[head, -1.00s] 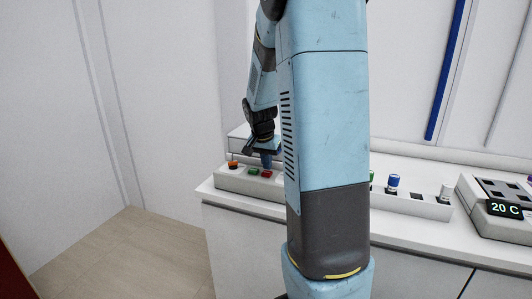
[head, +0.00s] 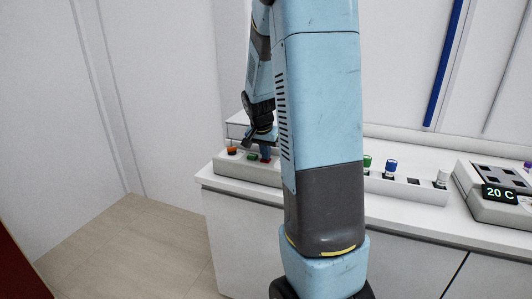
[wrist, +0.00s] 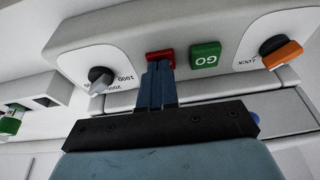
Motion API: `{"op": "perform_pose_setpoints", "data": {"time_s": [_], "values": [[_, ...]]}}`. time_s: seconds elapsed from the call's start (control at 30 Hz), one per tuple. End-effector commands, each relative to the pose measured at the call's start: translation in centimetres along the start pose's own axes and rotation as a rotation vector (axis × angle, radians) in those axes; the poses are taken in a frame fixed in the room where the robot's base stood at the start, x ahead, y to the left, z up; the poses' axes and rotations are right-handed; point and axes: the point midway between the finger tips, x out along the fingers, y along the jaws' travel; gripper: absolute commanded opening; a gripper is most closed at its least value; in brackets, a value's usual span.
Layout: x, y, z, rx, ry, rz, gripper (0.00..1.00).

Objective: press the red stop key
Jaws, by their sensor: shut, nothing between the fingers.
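The red stop key (wrist: 165,54) is a small square key on the front of a white control box (wrist: 122,45), beside the green GO key (wrist: 205,55). My gripper (wrist: 158,68) is shut and empty. Its blue fingertips reach the red key and cover part of it in the wrist view; whether they touch it I cannot tell. In the head view my gripper (head: 265,154) points down at the red key (head: 266,161), and the green key (head: 252,157) is just left of it.
An orange lock knob (wrist: 283,54) and a black and grey dial (wrist: 101,79) flank the keys. In the head view a rack (head: 405,188) with capped vials and a device reading 20 C (head: 500,194) stand to the right on the white bench.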

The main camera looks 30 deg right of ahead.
Motion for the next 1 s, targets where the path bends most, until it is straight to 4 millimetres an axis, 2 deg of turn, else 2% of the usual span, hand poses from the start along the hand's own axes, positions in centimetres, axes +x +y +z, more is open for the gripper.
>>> {"op": "perform_pose_setpoints", "data": {"time_s": [0.03, 0.27, 0.53, 0.8, 1.0], "values": [[1.1, 0.5, 1.0, -0.003, -0.025, 0.019, 0.00], [0.1, 0.5, 0.6, -0.001, -0.020, 0.016, 0.00], [-4.8, 0.3, -0.9, 0.002, 0.004, -0.003, 0.00], [-10.2, 0.2, -1.0, 0.002, 0.005, -0.004, 0.00], [-13.0, 0.2, -1.1, 0.002, 0.006, -0.004, 0.00]]}}
